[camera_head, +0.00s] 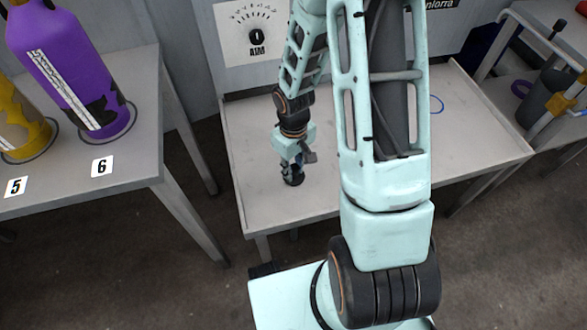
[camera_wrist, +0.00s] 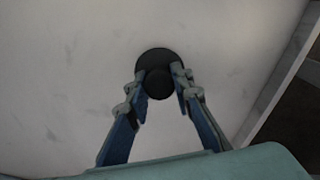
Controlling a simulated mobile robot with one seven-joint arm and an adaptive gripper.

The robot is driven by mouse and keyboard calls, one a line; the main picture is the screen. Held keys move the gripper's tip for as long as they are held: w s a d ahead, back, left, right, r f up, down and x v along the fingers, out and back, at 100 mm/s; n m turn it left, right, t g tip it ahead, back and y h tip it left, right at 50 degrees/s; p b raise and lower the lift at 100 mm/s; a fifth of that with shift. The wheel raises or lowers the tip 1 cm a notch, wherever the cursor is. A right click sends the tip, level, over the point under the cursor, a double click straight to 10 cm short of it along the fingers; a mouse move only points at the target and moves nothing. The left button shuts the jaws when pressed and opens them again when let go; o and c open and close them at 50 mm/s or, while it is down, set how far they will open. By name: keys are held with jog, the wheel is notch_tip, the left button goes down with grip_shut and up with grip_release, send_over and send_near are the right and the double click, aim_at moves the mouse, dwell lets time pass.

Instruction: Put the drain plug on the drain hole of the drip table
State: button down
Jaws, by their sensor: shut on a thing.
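The drain plug (camera_wrist: 159,55) is a dark round disc with a rounded knob, seen from above in the wrist view. My gripper (camera_wrist: 160,78) is shut on its knob, with one finger on each side. In the head view my gripper (camera_head: 292,165) points down over the left part of the drip table (camera_head: 265,205), with the dark plug (camera_head: 293,179) at its tip. The plug is at or close to the pale tabletop; I cannot tell whether it touches. I cannot make out a drain hole.
A grey table (camera_head: 140,160) on the left holds a purple bottle (camera_head: 70,70) and a yellow bottle (camera_head: 22,130) by labels 6 and 5. A dial panel (camera_head: 255,32) is on the wall behind. A cart (camera_head: 555,90) with a dark bottle stands at right.

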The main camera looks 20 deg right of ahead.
aim_at(293, 167)
jog(key=shift+f, duration=0.1)
jog(key=shift+f, duration=0.15)
jog(key=c, duration=1.7)
grip_release()
notch_tip(293, 167, up, 13)
jog(key=p, duration=0.4)
jog(key=shift+f, duration=0.2)
